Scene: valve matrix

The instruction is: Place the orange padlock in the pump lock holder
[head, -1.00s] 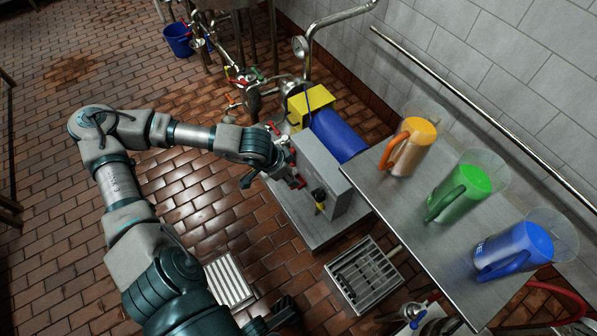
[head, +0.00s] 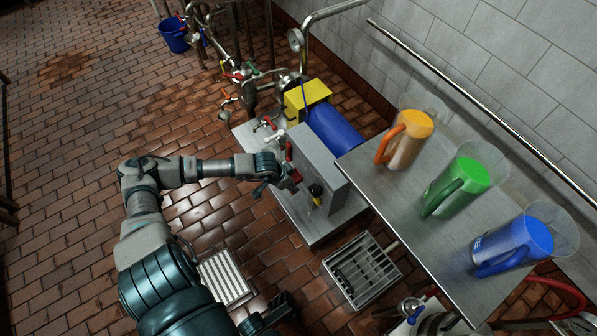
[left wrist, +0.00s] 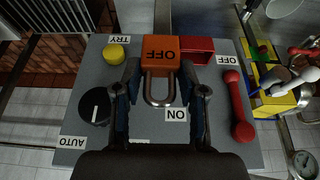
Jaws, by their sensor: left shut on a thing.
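My left gripper (head: 282,178) is at the front of the grey pump control box (head: 318,168). In the left wrist view its two fingers (left wrist: 160,85) are shut on the orange padlock (left wrist: 160,55), which is marked OFF. The padlock's steel shackle shows between the fingers and points toward the camera's lower edge. A red block (left wrist: 197,50), probably the lock holder, sits on the panel right beside and partly behind the padlock. I cannot tell whether they touch. A dark shape (head: 270,318) at the bottom of the head view may be my right gripper; its fingers are unclear.
The panel carries a red handle (left wrist: 237,110), a black knob (left wrist: 95,107) and a yellow button (left wrist: 115,53). A blue pump motor (head: 335,133) and yellow box (head: 307,95) stand behind. A steel shelf (head: 415,240) with coloured jugs lies to the right. Open tiled floor is left.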

